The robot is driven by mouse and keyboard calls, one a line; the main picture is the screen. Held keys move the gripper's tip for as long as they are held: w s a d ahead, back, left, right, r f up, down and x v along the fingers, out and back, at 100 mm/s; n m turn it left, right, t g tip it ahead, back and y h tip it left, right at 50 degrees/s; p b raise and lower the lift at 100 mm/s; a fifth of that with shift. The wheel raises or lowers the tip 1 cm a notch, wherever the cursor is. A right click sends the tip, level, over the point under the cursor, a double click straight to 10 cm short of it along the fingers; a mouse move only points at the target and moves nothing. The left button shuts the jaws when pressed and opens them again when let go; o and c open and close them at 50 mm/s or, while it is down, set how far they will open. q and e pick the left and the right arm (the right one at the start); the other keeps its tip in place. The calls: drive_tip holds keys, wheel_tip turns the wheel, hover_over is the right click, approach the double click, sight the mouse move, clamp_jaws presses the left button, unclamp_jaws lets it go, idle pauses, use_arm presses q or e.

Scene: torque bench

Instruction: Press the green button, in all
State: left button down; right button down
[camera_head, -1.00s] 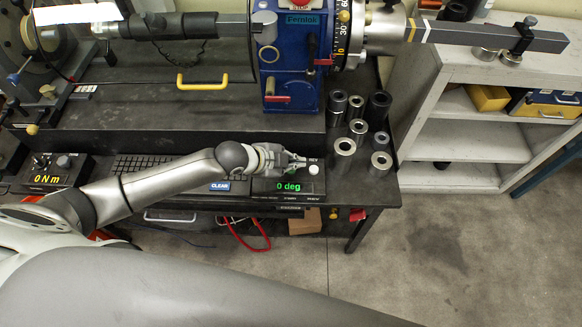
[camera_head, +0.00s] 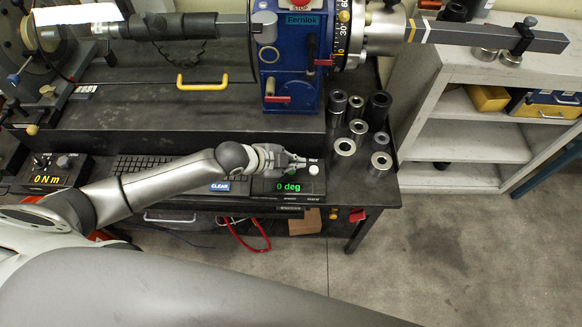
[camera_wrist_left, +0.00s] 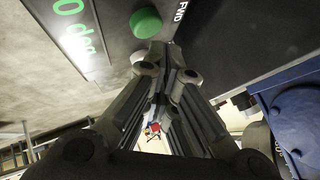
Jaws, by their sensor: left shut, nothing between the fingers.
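The green button (camera_wrist_left: 146,22) shows in the left wrist view, a round raised cap beside the FWD label on a dark panel. My left gripper (camera_wrist_left: 166,58) is shut and empty, its fingertips close below the button in that picture. I cannot tell whether they touch it. In the head view my left gripper (camera_head: 302,161) is over the control box (camera_head: 330,187) with the green "0 deg" display (camera_head: 288,187). The green button is hidden there by the gripper. A white button (camera_head: 314,169) by the REV label is just right of the fingertips. My right gripper is not in view.
The blue Fernlok machine (camera_head: 290,75) stands behind the box. Several metal sockets (camera_head: 345,147) stand to the right of the gripper. A grey shelf (camera_head: 470,150) is at the right.

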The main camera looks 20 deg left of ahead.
use_arm(q)
drive_tip(key=shift+f, duration=0.4)
